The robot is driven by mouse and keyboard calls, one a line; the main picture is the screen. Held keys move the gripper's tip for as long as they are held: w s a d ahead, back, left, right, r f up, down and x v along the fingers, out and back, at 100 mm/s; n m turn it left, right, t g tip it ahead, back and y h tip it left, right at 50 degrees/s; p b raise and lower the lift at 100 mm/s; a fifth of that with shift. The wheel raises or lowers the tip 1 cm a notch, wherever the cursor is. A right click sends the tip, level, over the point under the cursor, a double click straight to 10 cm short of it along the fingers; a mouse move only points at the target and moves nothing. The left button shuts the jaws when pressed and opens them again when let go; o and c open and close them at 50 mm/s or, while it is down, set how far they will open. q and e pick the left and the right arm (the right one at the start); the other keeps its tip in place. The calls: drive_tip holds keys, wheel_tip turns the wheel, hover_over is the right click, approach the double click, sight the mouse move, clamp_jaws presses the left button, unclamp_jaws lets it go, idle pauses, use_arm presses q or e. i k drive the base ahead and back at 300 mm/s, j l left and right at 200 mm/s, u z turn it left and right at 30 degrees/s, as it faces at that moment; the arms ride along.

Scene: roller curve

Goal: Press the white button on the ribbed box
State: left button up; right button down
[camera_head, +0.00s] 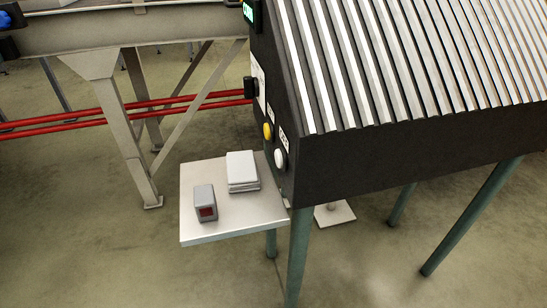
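The ribbed box (400,140) is dark with light metal ribs over its top and stands on green legs at the right. The white button (280,159) is on its left end face, near the lower front corner. A yellow button (268,131) sits just behind and above it on the same face. Small white labels are beside the buttons. The white button is in clear view and nothing touches it. Neither of my grippers shows in the head view.
A pale shelf (234,226) juts out below the buttons, holding a grey device with a dark red window (205,203) and a stack of white slabs (242,171). Red rails (100,118) and a grey steel frame (120,110) stand behind. The floor at front left is clear.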

sight(279, 159)
drive_tip(key=j, duration=0.6)
drive_tip(key=k+j+z, duration=0.1)
drive_tip(key=j, duration=0.55)
drive_tip(key=k+j+z, duration=0.1)
drive_tip(key=j, duration=0.5)
drive_tip(key=k+j, duration=0.1)
drive_tip(key=j, duration=0.55)
